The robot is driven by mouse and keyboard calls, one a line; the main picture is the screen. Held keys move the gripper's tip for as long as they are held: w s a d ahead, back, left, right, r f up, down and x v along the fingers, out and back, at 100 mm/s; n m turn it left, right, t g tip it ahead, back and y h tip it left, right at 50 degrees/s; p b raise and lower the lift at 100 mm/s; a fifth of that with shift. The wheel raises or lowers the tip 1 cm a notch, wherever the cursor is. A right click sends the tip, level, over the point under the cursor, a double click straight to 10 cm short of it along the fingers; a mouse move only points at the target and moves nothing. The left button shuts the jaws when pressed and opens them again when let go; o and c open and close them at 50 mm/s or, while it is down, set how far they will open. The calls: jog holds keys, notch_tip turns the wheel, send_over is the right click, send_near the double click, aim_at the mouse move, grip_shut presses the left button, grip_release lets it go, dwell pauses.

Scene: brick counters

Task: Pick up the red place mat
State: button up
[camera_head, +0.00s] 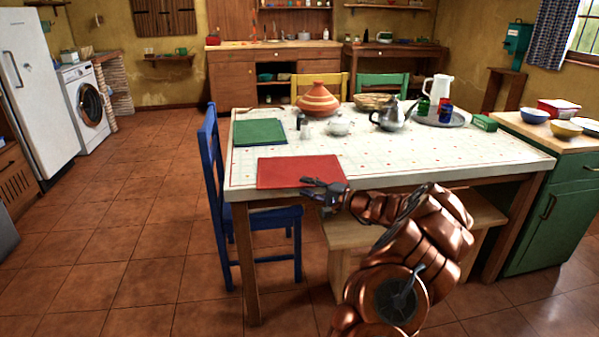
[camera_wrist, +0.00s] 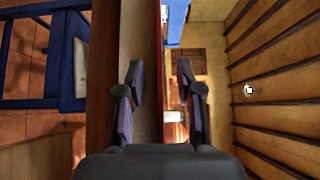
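The red place mat (camera_head: 298,172) lies flat at the front left edge of the table (camera_head: 400,160), on a white patterned cloth. My gripper (camera_head: 323,187) is at the mat's front right corner, at about the height of the tabletop, and covers part of that corner. In the wrist view the gripper (camera_wrist: 160,90) is open, one finger on each side. The mat (camera_wrist: 158,60) shows there edge-on as a thin red strip between the fingers, beside the table's edge. I cannot tell whether the fingertips overlap the mat or stop short of it.
A green mat (camera_head: 259,132) lies farther back. A tagine (camera_head: 318,100), a teapot (camera_head: 390,118) and a tray (camera_head: 440,118) with a jug stand toward the back. A blue chair (camera_head: 215,170) stands at the left, a wooden bench (camera_head: 350,238) below my arm. The floor at left is clear.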

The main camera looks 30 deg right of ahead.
grip_shut()
jog(key=shift+r, duration=0.1)
dwell(0.5)
